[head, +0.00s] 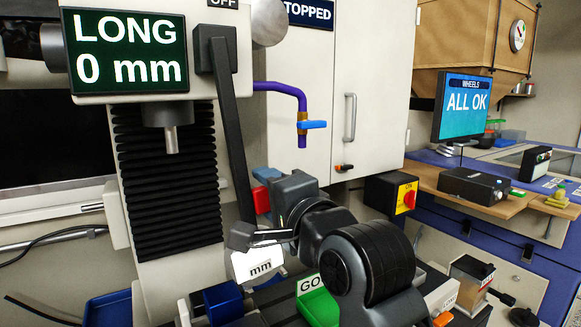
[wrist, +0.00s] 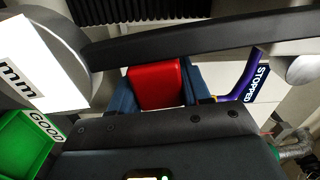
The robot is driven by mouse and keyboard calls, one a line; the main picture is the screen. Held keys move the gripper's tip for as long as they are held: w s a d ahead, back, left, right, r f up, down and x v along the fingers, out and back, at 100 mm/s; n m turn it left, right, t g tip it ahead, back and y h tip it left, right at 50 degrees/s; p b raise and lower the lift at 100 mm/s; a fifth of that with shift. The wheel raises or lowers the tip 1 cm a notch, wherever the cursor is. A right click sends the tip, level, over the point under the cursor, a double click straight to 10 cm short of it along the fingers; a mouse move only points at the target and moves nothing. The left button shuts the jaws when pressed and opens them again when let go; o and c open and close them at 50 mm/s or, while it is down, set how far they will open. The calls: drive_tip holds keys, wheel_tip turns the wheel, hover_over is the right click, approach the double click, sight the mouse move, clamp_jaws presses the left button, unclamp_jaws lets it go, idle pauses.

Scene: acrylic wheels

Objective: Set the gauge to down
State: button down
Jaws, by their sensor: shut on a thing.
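The gauge looks like a long dark arm (head: 232,130) hanging from a dark pivot block beside the display. It slants steeply down and slightly right. A white block marked "mm" (head: 258,264) is at its lower end; in the wrist view the block (wrist: 38,62) is at the left and the dark arm (wrist: 190,40) crosses the top. The display (head: 128,50) reads "LONG 0 mm".
A purple pipe with a blue tap (head: 312,125) is behind. A monitor (head: 466,105) reads "ALL OK".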

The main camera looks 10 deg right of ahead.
sight(258, 208)
drive_tip(key=shift+s+a+f+m+p, duration=0.15)
drive_tip(key=shift+s+a+f+m, duration=0.2)
drive_tip(key=shift+a, duration=0.3)
drive_tip(key=shift+s+a+f+m+p, duration=0.1)
drive_tip(key=shift+a+f+m+p, duration=0.1)
drive_tip(key=shift+a+m, duration=0.35)
drive_tip(key=shift+a, duration=0.15)
drive_tip(key=c, duration=0.6)
unclamp_jaws()
drive_tip(key=shift+r, duration=0.1)
drive_tip(key=shift+s, duration=0.1)
drive_tip(key=b+v, duration=0.1)
drive_tip(key=v, duration=0.6)
drive_tip(key=shift+s, duration=0.3)
